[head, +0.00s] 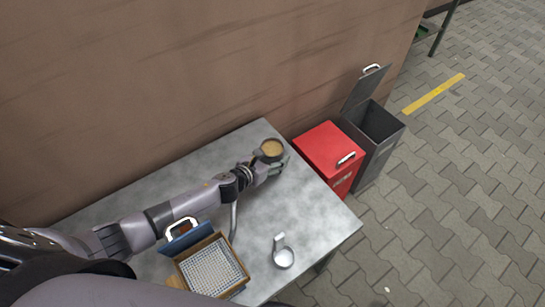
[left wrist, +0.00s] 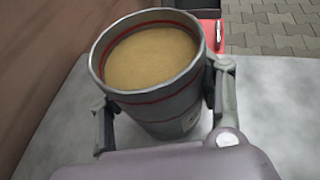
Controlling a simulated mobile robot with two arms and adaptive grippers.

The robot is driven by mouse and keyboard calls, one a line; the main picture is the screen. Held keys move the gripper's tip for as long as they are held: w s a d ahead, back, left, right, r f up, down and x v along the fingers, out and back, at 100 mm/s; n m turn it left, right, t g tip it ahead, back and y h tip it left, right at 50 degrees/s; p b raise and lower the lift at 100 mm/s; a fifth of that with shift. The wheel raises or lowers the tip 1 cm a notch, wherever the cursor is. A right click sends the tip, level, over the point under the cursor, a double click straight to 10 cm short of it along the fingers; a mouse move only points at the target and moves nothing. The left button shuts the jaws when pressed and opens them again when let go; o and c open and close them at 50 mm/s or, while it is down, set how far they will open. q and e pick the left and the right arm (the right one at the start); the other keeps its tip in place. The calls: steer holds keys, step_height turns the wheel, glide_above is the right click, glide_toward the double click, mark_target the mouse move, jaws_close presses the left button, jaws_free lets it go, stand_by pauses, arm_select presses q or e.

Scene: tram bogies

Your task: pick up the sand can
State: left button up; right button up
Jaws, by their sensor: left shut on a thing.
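The sand can (head: 271,150) is a grey metal can with red bands, filled with tan sand. It is at the far right end of the grey metal table, near the wall. In the left wrist view the can (left wrist: 165,112) fills the middle, with a finger on each side. My left gripper (head: 269,162) is shut on the can's sides. The can looks upright or slightly tilted; I cannot tell whether its base touches the table. My right gripper is not in view.
The grey table (head: 325,218) also holds a wooden box with a white grid (head: 212,266), a blue handled lid (head: 187,238) and a small round metal piece (head: 283,257). A red bin (head: 328,148) and an open dark bin (head: 377,125) stand past the table's right end.

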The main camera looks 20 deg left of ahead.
arm_select(q)
step_height(320, 180, up, 13)
steer(key=p, duration=0.4)
steer(key=shift+f, duration=0.2)
steer(key=shift+r+p, duration=0.85)
steer(key=shift+r, duration=1.85)
steer(key=shift+r, duration=0.15)
